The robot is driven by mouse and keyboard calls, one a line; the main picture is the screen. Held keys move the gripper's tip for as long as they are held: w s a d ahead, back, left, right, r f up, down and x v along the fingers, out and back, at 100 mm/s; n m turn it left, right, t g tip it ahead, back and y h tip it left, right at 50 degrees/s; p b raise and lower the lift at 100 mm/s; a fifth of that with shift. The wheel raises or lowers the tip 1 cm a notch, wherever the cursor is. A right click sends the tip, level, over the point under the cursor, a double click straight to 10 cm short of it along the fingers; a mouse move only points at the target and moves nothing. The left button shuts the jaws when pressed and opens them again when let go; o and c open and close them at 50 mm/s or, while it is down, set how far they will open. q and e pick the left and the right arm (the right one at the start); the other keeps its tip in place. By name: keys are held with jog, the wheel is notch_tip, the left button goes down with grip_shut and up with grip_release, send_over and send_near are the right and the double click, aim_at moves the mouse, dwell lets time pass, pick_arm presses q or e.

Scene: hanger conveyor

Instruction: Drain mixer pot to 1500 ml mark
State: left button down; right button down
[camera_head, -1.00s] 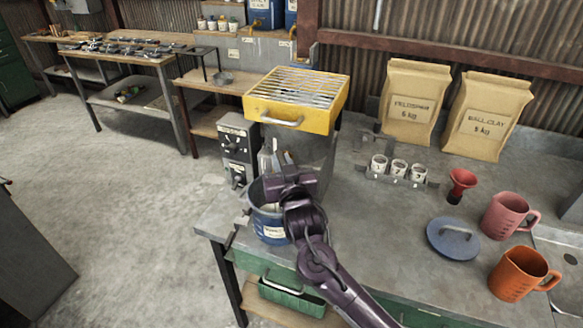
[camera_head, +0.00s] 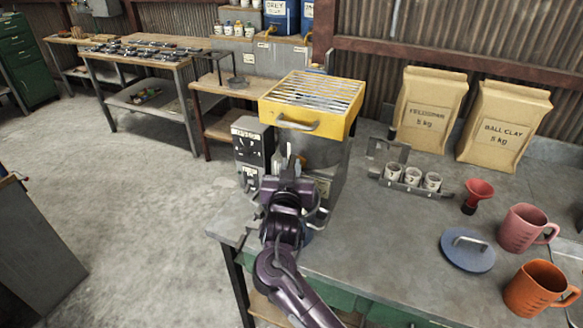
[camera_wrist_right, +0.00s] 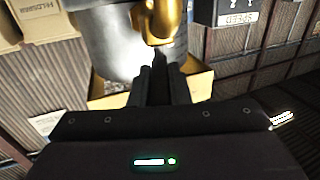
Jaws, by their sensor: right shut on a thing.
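The grey metal mixer pot (camera_head: 322,150) stands under a yellow-framed grate (camera_head: 312,100) on the workbench. In the right wrist view the pot (camera_wrist_right: 115,45) shows at the top, with a brass tap (camera_wrist_right: 157,20) on its side. My right gripper (camera_head: 288,165) is in front of the pot, and my arm covers the spot below. In the wrist view its fingers (camera_wrist_right: 158,70) are close together at the tap, shut on what looks like a part of it; the grip itself is hard to see. The blue bucket (camera_head: 306,238) is almost wholly hidden behind my arm. My left gripper is out of view.
A control box (camera_head: 250,150) stands left of the pot. To the right are a rack of small cups (camera_head: 413,180), a red funnel (camera_head: 478,195), a blue lid (camera_head: 467,250), a pink jug (camera_head: 524,228) and an orange jug (camera_head: 538,288). Paper sacks (camera_head: 430,108) stand behind.

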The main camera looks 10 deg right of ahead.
jog(key=c, duration=1.4)
grip_release()
jog(key=shift+o, duration=0.2)
jog(key=b+v, duration=0.2)
jog(key=v, duration=0.5)
jog(key=shift+s, duration=0.4)
jog(key=shift+a, duration=0.1)
